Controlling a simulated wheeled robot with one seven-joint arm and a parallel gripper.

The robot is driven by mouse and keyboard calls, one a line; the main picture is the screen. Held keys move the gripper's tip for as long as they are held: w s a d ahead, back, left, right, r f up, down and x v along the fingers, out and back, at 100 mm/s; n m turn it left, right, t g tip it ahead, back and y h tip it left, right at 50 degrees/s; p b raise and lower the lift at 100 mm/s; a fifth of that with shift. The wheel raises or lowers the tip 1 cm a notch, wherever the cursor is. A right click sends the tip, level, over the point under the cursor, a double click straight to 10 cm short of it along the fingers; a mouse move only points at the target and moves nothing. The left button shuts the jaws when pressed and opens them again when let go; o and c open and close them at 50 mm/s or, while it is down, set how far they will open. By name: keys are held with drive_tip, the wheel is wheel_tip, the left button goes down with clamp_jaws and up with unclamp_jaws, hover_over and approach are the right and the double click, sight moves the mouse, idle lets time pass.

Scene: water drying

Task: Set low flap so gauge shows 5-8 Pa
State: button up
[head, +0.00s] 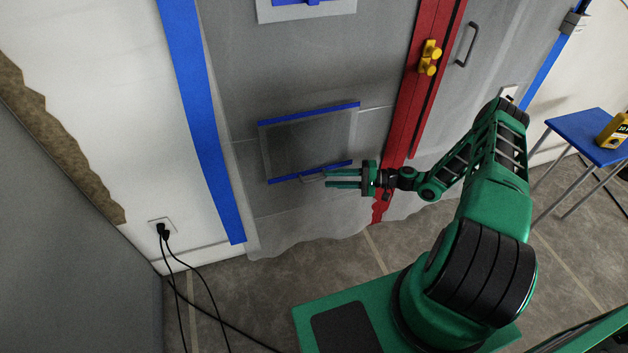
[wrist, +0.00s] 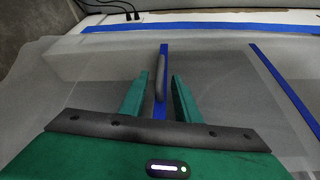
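The low flap (head: 308,143) is a grey translucent panel in the plastic sheet, with blue strips along its top and bottom edges. It looks flat against the sheet. A small grey handle (head: 312,178) sits at its bottom strip and also shows in the wrist view (wrist: 160,75). My gripper (head: 326,179) is at the bottom edge, its fingers apart. In the wrist view the fingers (wrist: 160,88) stand either side of the handle and bottom strip; contact cannot be told. A yellow device (head: 614,130) with a greenish display is cut off at the right; its reading is not legible.
The device stands on a blue stool (head: 585,127). A red zipper strip (head: 421,80) with yellow pulls (head: 430,57) runs beside the flap. Black cables (head: 190,290) hang from a wall outlet (head: 162,228) to the floor. Floor left of my base is mostly clear.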

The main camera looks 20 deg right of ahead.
sight(316, 179)
drive_tip(key=x, duration=0.6)
drive_tip(key=shift+w+a, duration=0.1)
drive_tip(key=shift+a, duration=0.15)
clamp_jaws()
